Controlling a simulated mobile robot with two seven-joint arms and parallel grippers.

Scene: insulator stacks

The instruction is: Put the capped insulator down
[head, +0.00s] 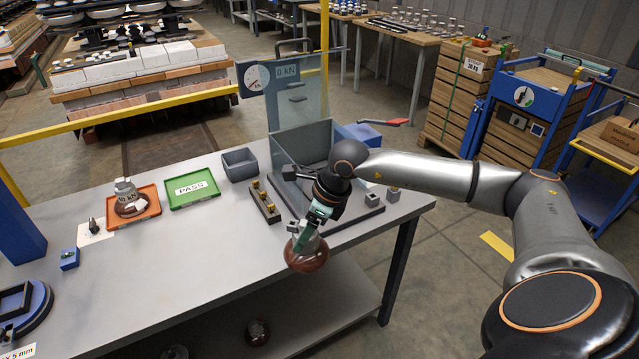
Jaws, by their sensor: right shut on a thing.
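The capped insulator, a brown disc with a pale metal cap (307,256), hangs cap-up from my right gripper (309,222). My right gripper is shut on its cap. In the picture the disc overlaps the front edge of the grey table (215,245); its height above the top is hard to tell. My left gripper is out of view.
A clear-screened test rig (303,140) with a gauge stands at the back right. A blue block (69,260) is at the left. The table's middle is clear.

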